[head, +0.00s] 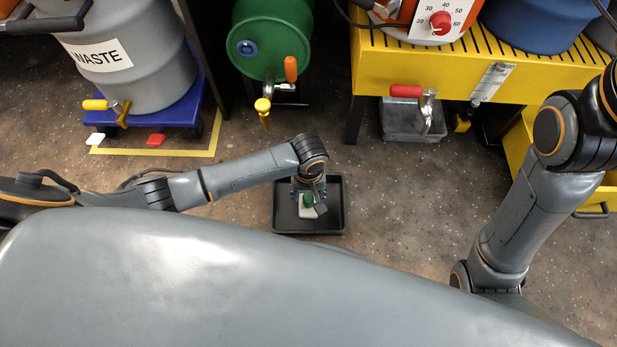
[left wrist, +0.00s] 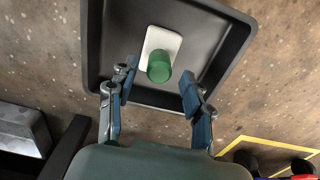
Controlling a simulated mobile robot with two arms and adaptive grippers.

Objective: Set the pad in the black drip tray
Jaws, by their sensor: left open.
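The black drip tray (head: 337,222) lies on the floor near the middle of the head view. The pad (head: 306,212), a pale plate with a green knob, is inside the tray's outline. In the left wrist view the pad (left wrist: 158,40) appears flat over the tray floor, with its green knob (left wrist: 159,70) toward me. My left gripper (head: 311,197) is above the tray. In the left wrist view its blue fingers (left wrist: 160,82) stand open on either side of the knob, with gaps visible. My right arm is at the right, but its gripper is out of view.
A green drum (head: 270,38) with a yellow tap stands behind the tray. A grey waste drum (head: 140,70) rests on a blue dolly at the left. A yellow stand (head: 400,75) is at the right, with a grey bin (head: 405,122) below. Bare floor surrounds the tray.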

